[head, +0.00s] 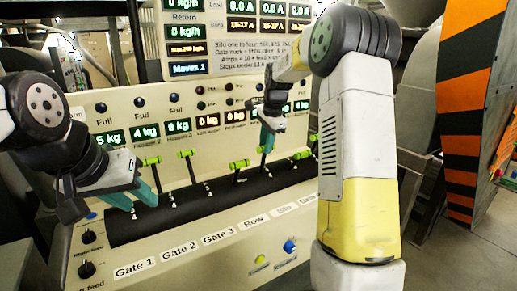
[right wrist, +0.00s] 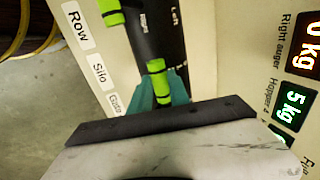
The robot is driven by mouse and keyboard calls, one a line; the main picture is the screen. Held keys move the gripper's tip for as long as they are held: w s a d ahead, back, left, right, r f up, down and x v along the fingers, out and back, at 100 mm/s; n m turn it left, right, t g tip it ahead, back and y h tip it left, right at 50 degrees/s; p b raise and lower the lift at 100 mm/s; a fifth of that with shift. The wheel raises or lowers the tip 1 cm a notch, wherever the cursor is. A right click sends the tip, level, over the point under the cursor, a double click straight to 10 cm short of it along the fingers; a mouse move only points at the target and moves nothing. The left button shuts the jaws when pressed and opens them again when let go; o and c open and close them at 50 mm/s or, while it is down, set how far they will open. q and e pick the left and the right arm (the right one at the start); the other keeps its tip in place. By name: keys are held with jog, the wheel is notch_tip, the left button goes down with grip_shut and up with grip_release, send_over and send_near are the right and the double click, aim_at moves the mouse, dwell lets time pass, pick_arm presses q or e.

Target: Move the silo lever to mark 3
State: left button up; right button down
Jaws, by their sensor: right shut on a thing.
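The row of levers with green cross-handles stands on a dark drum (head: 205,202) in the slanted panel. My right gripper (head: 266,142) is shut on one lever. Its teal fingers also show in the right wrist view (right wrist: 160,98), closed about a green handle (right wrist: 155,78), which I take for the silo lever. That lever stands near the Silo label (right wrist: 99,72). The Silo label (head: 285,210) also shows in the head view. The mark beside this lever is too small to read.
Another lever's green handle (right wrist: 111,12) is beside the held one. Further handles (head: 187,153) and (head: 240,164) stand to its left. Displays (head: 178,126) line the panel above. A blue knob (head: 289,246) is at the lower front. A striped orange and black post (head: 465,110) stands right.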

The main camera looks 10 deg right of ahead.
jog(key=c, duration=1.2)
grip_release()
jog(key=shift+c, duration=0.2)
jog(key=v, duration=0.7)
jog(key=shift+r, duration=0.4)
jog(key=shift+d, duration=0.1)
